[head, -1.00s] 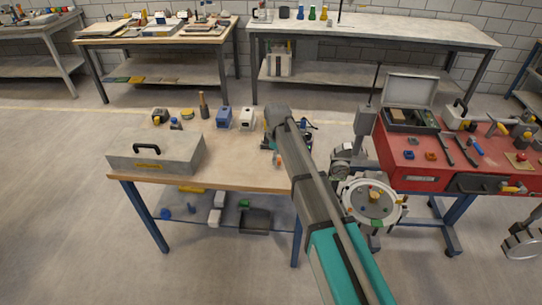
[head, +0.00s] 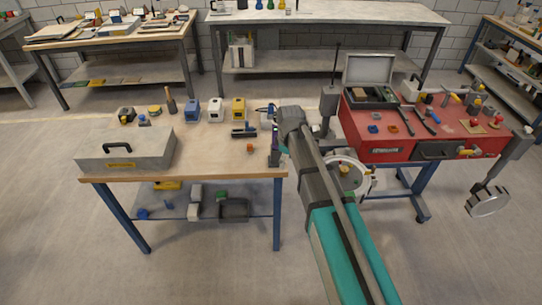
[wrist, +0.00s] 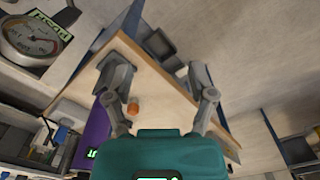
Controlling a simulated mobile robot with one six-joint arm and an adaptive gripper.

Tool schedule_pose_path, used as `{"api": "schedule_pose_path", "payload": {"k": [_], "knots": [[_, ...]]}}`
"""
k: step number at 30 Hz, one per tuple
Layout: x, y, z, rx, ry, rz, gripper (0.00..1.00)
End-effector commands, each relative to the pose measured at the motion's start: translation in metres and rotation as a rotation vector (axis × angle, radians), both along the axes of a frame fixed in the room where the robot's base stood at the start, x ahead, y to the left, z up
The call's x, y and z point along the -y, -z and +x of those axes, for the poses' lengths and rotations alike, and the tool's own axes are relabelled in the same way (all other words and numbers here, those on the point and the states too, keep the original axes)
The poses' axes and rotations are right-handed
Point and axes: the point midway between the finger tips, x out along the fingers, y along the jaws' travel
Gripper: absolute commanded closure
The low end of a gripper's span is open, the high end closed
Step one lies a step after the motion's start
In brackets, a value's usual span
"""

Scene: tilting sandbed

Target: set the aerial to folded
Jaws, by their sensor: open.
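A thin black upright rod, which looks like the aerial (head: 336,66), stands on a small grey box (head: 329,100) just right of my arm in the head view. I cannot make out the aerial in the wrist view. My gripper (head: 275,148) is at the right edge of the wooden table in the head view, left of and nearer than the aerial, and partly hidden by my arm. In the wrist view my gripper (wrist: 155,75) has its two fingers spread wide with nothing held between them.
The wooden table (head: 215,165) carries a grey toolbox (head: 125,148), several small boxes and an orange block (head: 250,148). A round dial machine (head: 350,175) is partly behind my arm. A red bench (head: 385,150) with tools stands right. A gauge (wrist: 30,38) shows in the wrist view.

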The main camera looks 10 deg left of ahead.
Motion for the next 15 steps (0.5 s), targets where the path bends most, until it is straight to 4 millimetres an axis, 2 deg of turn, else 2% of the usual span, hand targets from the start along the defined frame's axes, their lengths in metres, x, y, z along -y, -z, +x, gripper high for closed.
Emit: {"api": "schedule_pose_path", "payload": {"k": [8, 12, 15], "knots": [[0.095, 0.000, -0.041, 0.000, 0.360, -0.001, 0.28], [0.149, 0.000, -0.071, 0.000, 0.600, -0.001, 0.28], [0.181, 0.000, -0.093, -0.001, 0.764, -0.002, 0.28]]}}
